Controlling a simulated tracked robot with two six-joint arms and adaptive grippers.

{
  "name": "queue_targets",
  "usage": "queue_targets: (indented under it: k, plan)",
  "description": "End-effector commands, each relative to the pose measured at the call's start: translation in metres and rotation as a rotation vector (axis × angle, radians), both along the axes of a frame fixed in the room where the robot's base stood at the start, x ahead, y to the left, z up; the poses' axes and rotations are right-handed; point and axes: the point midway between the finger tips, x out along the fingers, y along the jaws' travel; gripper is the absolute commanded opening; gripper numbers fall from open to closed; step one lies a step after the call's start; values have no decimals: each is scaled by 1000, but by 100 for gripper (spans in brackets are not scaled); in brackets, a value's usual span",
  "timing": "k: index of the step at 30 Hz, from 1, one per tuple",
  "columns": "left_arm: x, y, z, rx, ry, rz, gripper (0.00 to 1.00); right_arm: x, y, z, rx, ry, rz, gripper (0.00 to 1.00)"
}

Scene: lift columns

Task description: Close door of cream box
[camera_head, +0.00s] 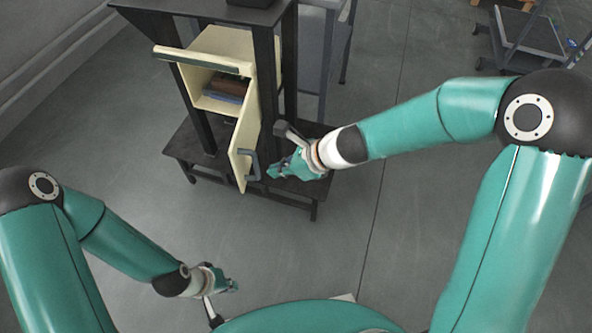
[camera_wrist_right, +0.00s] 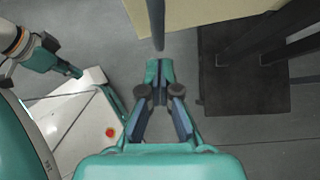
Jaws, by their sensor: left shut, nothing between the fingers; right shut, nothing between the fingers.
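The cream box (camera_head: 228,43) sits in a dark frame at the upper left of the head view, its front open. Its cream door (camera_head: 243,140) stands swung out on the right side, with a dark handle (camera_head: 252,165) on its face. My right gripper (camera_head: 282,170) is shut and empty, just right of the handle; any contact cannot be told. In the right wrist view the shut fingers (camera_wrist_right: 158,70) point at a dark bar below a cream panel (camera_wrist_right: 205,18). My left gripper (camera_head: 230,287) is shut and empty, low in the head view, far from the box.
Items that look like books (camera_head: 228,87) lie inside the box. The dark stand (camera_head: 190,150) has legs and a low shelf around the box. A grey cabinet (camera_head: 315,50) stands behind it, and a cart (camera_head: 520,40) at the upper right. The floor in front is clear.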

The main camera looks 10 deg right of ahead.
Motion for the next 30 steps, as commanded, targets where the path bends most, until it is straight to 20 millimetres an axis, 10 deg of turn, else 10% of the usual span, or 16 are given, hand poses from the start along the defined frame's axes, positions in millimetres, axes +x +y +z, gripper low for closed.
queue_targets:
  k: [20,30]
  plan:
    - [0,0,2,0,-1,0,0,11,20,1,0,1,-4,0]
    - [0,0,-29,0,-1,0,0,13,42,-5,-2,-4,-90,0]
